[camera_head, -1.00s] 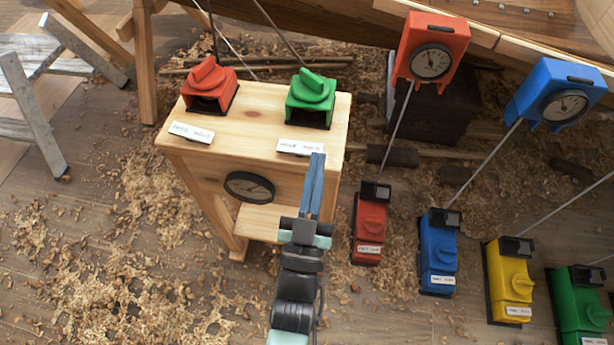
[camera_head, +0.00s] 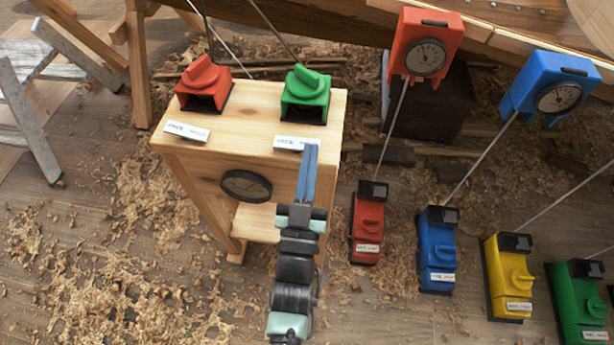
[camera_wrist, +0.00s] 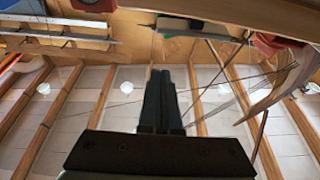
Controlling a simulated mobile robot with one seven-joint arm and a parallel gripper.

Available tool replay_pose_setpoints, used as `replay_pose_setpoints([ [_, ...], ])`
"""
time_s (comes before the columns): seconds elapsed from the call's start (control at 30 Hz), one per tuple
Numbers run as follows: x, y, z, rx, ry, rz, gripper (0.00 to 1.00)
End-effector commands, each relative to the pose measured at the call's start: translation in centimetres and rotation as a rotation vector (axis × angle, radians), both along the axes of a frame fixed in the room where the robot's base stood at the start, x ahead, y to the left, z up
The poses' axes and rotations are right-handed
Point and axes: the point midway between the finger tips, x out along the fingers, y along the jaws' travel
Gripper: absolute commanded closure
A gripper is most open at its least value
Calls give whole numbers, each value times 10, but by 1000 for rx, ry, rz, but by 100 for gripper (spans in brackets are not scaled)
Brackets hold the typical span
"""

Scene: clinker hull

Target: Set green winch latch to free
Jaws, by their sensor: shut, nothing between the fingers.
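The green winch (camera_head: 306,97) stands on the right of the wooden bench top. Its latch is the green knob (camera_head: 308,77) on top, with its ridge slanting. A white label (camera_head: 295,143) lies in front of it; its words are too small to read. A second green winch (camera_head: 580,300) stands on the floor at the far right. My gripper (camera_head: 312,148) is shut and empty, its fingers pointing up at the bench's front edge near the label, apart from the green winch. In the wrist view my gripper (camera_wrist: 161,78) shows as two dark fingers together.
A red winch (camera_head: 204,85) stands left of the green one on the bench (camera_head: 240,120). Red (camera_head: 368,225), blue (camera_head: 438,250) and yellow (camera_head: 509,280) winches stand on the floor to the right. Taut lines run upward from them.

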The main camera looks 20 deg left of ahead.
Motion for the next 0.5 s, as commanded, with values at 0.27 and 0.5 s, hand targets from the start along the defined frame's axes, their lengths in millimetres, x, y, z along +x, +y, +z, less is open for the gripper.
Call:
replay_pose_setpoints([
  [0.27,38,12,-1,-3,5,0,100],
  [0.5,38,10,-24,-1,2,1,100],
])
